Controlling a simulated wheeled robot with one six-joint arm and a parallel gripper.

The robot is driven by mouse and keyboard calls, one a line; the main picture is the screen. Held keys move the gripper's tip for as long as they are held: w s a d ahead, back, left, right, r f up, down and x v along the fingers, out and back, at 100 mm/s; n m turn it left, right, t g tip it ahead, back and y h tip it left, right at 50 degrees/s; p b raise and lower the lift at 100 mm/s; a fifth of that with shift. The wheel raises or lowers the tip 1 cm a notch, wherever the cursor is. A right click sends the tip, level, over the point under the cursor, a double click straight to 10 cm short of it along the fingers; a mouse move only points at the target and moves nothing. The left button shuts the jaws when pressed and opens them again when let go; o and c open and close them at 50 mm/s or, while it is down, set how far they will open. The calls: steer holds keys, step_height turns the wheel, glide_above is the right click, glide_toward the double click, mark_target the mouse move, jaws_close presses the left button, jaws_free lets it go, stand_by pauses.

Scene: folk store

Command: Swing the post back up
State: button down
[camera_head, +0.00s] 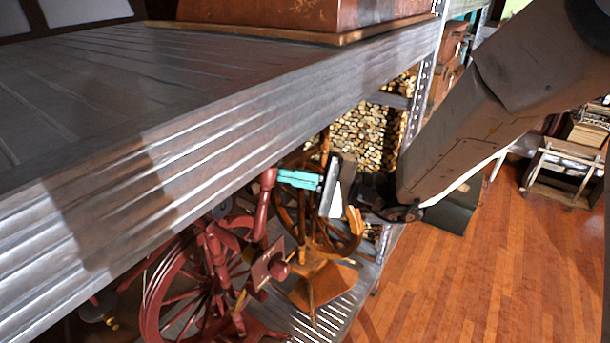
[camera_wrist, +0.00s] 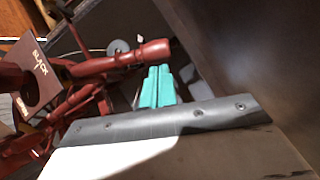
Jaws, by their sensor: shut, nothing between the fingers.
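A dark red spinning wheel (camera_head: 200,270) stands on the lower shelf, below the grey upper shelf. A turned red post (camera_head: 264,205) rises from its right part, close to upright in the head view with a slight lean. In the wrist view the post (camera_wrist: 115,60) lies across the picture, its rounded end just beyond my fingertips. My gripper (camera_head: 284,177) has teal fingers, shut together and empty. It comes in from the right beside the post's top end; I cannot tell whether it touches. The teal fingers also show in the wrist view (camera_wrist: 157,72). The post's base is partly hidden.
The grey metal upper shelf (camera_head: 230,125) runs close above the post and gripper. A brown wooden spinning wheel (camera_head: 315,280) stands right behind the red one. A dark square plate with lettering (camera_wrist: 30,70) is at left in the wrist view. Open wooden floor (camera_head: 470,280) lies right.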

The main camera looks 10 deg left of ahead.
mark_target(270, 182)
steer(key=shift+s, duration=0.1)
steer(key=s+r+n, duration=0.1)
steer(key=s+a+n+h, duration=0.1)
steer(key=s, duration=0.1)
steer(key=s+a+r+n+h, duration=0.1)
steer(key=shift+s+r+n, duration=0.25)
steer(key=shift+r+n, duration=0.05)
steer(key=shift+s+a+n+h, duration=0.15)
steer(key=shift+s+n+h, duration=0.25)
steer(key=shift+s, duration=0.15)
